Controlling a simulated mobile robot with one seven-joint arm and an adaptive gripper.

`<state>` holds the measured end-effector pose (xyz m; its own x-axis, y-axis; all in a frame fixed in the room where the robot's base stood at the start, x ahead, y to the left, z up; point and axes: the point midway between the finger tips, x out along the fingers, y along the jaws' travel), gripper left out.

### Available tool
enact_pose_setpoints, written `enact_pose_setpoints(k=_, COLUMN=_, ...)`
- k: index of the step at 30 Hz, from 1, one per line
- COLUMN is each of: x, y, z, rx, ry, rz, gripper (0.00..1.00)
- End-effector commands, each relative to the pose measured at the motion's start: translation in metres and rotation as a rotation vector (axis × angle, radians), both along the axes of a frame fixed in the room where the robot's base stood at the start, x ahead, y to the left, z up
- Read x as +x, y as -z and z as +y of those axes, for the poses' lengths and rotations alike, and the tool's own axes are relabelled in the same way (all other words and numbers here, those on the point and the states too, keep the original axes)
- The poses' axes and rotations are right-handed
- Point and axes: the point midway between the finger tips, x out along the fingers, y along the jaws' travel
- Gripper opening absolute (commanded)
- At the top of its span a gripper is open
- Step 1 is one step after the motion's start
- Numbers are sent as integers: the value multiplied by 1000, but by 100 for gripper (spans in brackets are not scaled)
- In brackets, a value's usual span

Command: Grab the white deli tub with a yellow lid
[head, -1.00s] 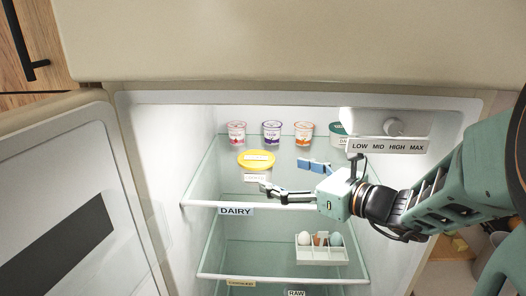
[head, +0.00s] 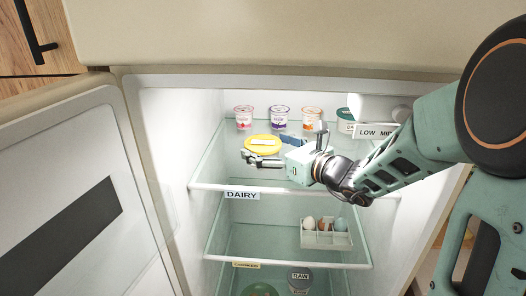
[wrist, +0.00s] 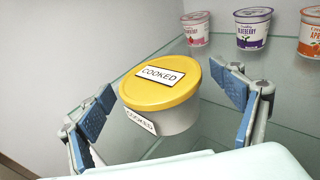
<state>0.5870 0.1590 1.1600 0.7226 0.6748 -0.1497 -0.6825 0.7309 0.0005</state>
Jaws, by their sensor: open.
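The white deli tub with a yellow lid (wrist: 165,95) stands upright on the glass dairy shelf, with "COOKED" labels on its lid and side. In the head view its yellow lid (head: 262,144) shows, while my gripper hides most of its white body. My gripper (wrist: 168,104) is open, with one blue-padded finger to the left of the tub and one to the right. The tub sits between the fingers, and I see a gap on the right side; contact on the left is not clear. In the head view my gripper (head: 268,150) is at the shelf's front, over the tub's near side.
Yogurt cups stand behind: a pink one (head: 243,118), a purple one (head: 279,118) and an orange one (head: 312,119). A green-lidded tub (head: 346,121) is at the back right. An egg tray (head: 327,238) is on the shelf below. The open fridge door (head: 60,190) is at left.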

Motion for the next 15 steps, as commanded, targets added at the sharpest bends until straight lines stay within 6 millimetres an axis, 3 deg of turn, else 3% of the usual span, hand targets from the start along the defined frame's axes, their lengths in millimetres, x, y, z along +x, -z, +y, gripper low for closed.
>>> enact_pose_setpoints(k=6, x=0, y=0, z=0, rx=0, ry=0, rz=0, gripper=84)
enact_pose_setpoints(k=15, x=0, y=0, z=0, rx=0, ry=0, rz=0, gripper=51)
